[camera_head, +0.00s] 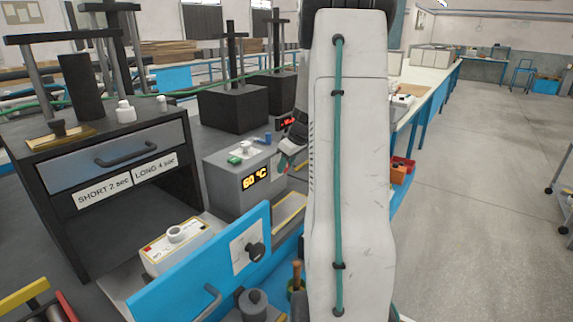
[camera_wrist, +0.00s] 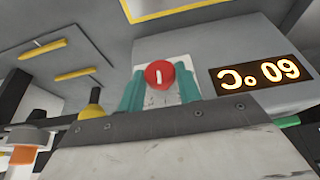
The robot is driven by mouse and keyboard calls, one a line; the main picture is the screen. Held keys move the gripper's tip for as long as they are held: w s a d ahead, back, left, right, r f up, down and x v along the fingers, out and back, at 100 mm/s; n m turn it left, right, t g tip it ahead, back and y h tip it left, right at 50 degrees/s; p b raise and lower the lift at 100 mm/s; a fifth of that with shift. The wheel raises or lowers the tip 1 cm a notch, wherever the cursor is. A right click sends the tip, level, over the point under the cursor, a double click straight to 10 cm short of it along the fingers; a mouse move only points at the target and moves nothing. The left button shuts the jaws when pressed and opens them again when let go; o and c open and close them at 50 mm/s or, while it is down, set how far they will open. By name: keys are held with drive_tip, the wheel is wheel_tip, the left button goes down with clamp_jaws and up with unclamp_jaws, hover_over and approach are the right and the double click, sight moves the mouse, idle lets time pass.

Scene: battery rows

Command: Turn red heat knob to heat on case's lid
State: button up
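The round red knob (camera_wrist: 159,74) sits on a white plate on a grey case face in the wrist view. Its short white mark stands about upright in the picture. The two teal fingers of my gripper (camera_wrist: 160,88) are on either side of the knob, close to its edges; I cannot tell whether they press on it. Beside the knob, a lit display (camera_wrist: 262,77) reads 60 °C upside down. In the head view, the grey case (camera_head: 225,187) shows 60 °C on its front. My gripper (camera_head: 290,158) is at its right side, partly behind my arm, and the red knob is hidden there.
A dark cabinet (camera_head: 70,240) with a drawer (camera_head: 120,155) is at left.

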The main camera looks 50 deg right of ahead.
drive_tip(key=shift+d+y, duration=0.1)
drive_tip(key=shift+y, duration=0.2)
drive_tip(key=y, duration=0.3)
drive_tip(key=d+m+y, duration=0.1)
drive_tip(key=y, duration=0.2)
drive_tip(key=m+y, duration=0.1)
drive_tip(key=y, duration=0.2)
drive_tip(key=shift+d+f+t, duration=0.15)
drive_tip(key=shift+f+t, duration=0.2)
drive_tip(key=shift+t, duration=0.05)
idle(0.4)
drive_tip(key=o, duration=1)
drive_tip(key=shift+c, duration=0.2)
drive_tip(key=shift+d, duration=0.1)
drive_tip(key=v, duration=0.7)
drive_tip(key=shift+d, duration=0.35)
